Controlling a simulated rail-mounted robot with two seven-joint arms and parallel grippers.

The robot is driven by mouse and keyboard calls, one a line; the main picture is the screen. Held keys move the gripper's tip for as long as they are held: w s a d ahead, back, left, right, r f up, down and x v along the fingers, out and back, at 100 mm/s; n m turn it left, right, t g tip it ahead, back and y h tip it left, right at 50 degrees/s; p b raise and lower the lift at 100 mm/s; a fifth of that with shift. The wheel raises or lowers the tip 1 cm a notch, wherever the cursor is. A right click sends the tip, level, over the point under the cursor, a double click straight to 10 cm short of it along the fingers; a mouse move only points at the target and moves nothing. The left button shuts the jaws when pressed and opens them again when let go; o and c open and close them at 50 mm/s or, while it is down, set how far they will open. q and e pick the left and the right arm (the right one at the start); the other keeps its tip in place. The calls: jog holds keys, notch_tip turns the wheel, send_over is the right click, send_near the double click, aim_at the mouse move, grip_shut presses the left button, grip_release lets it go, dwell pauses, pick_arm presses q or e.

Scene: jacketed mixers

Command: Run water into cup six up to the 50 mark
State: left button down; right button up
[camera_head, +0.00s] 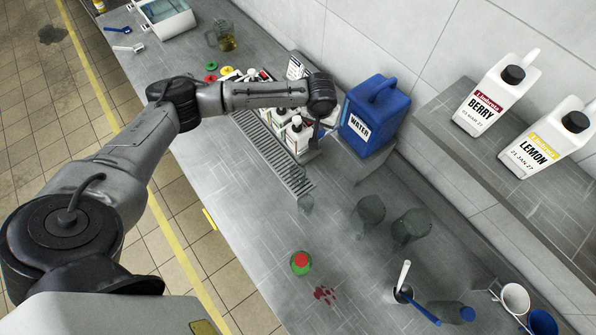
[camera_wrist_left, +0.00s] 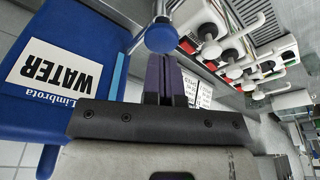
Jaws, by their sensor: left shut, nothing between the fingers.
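The blue water container (camera_head: 375,108) stands at the back of the counter, labelled WATER. In the left wrist view the container (camera_wrist_left: 100,50) is upside down at the left, and a round blue knob (camera_wrist_left: 160,37) shows just beyond my fingertips; I cannot tell if they touch. My left gripper (camera_wrist_left: 165,65) is shut and empty, beside the container's front. In the head view the wrist hides most of it. A small clear cup (camera_head: 305,203) stands near the drip grate's near end. Two darker glasses (camera_head: 370,210) (camera_head: 410,228) stand to its right. No cup number or 50 mark is readable. My right gripper is out of view.
Several white pump bottles (camera_head: 298,135) crowd behind the drip grate (camera_head: 275,155). A red-and-green round item (camera_head: 300,262) and a red spill (camera_head: 325,293) lie nearer. Berry (camera_head: 487,98) and lemon (camera_head: 550,140) jugs stand on the raised shelf.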

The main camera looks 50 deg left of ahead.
pick_arm(q)
jog(key=shift+f, duration=0.4)
jog(key=shift+f, duration=0.25)
jog(key=shift+f+b, duration=0.3)
jog(key=shift+f, duration=0.7)
dwell(0.6)
